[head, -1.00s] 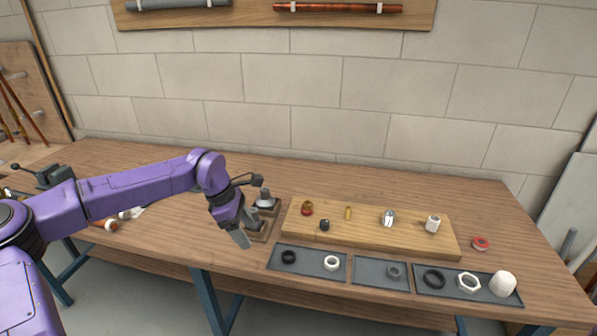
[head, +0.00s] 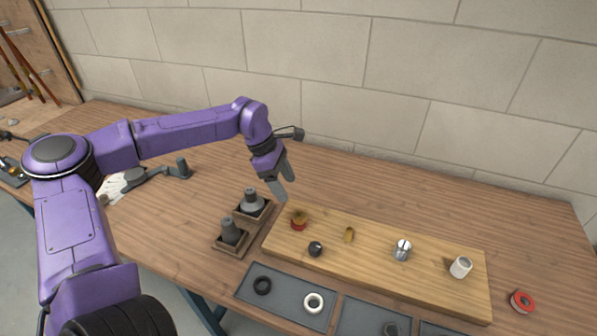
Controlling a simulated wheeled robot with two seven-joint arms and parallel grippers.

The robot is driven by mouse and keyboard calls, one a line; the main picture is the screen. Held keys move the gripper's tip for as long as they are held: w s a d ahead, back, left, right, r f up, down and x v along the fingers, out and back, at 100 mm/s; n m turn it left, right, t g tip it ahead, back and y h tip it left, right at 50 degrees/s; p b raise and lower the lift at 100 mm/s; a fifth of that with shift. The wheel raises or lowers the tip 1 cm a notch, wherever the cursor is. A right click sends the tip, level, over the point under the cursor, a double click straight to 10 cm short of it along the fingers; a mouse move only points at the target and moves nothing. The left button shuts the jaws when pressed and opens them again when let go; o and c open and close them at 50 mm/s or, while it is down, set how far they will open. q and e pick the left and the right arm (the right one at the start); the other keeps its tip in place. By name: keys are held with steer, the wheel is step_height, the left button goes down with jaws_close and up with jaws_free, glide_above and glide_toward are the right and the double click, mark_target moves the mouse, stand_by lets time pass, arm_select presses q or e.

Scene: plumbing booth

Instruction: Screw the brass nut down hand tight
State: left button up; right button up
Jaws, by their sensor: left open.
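A brass piece with a red lower part (head: 299,218) stands at the left end of the wooden board; it looks like the brass nut on its fitting, but it is too small to see threads or how far down the nut sits. My left gripper (head: 281,187) is open and empty, with its fingers pointing down. In the picture it is just above and left of the brass piece, apart from it. My right gripper is not in view.
The wooden board (head: 375,270) also carries a black knob (head: 315,248), a small brass piece (head: 349,235), a chrome fitting (head: 402,250) and a white fitting (head: 461,267). Grey fittings (head: 252,203) stand in wooden holders left of it. Trays (head: 290,292) with rings lie in front.

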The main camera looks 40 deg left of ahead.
mark_target(299, 213)
arm_select(q)
steer(key=p+x, duration=0.1)
steer(key=x, duration=0.8)
steer(key=shift+s+d+f+p, duration=0.15)
steer(key=shift+s+f+p, duration=0.1)
steer(key=shift+p, duration=0.15)
steer(key=shift+d+f, duration=0.1)
steer(key=shift+f, duration=0.1)
steer(key=shift+s, duration=0.25)
steer(key=shift+w, duration=0.2)
steer(key=c, duration=1.1)
steer(key=shift+f+m+b, duration=0.1)
steer(key=shift+m+b, duration=0.25)
steer(key=shift+m, duration=0.35)
steer(key=shift+c, duration=0.2)
steer(key=shift+m+g+b, duration=0.3)
steer(key=shift+m+g, duration=0.2)
steer(key=shift+m, duration=0.2)
steer(key=m+g+b, duration=0.1)
steer(key=m, duration=0.2)
steer(key=shift+w+m, duration=0.1)
steer(key=shift+m, duration=0.2)
steer(key=shift+w+m+g, duration=0.1)
steer(key=shift+m+g, duration=0.3)
steer(key=shift+m, duration=0.3)
steer(key=o, duration=1.7)
steer(key=shift+o, duration=0.2)
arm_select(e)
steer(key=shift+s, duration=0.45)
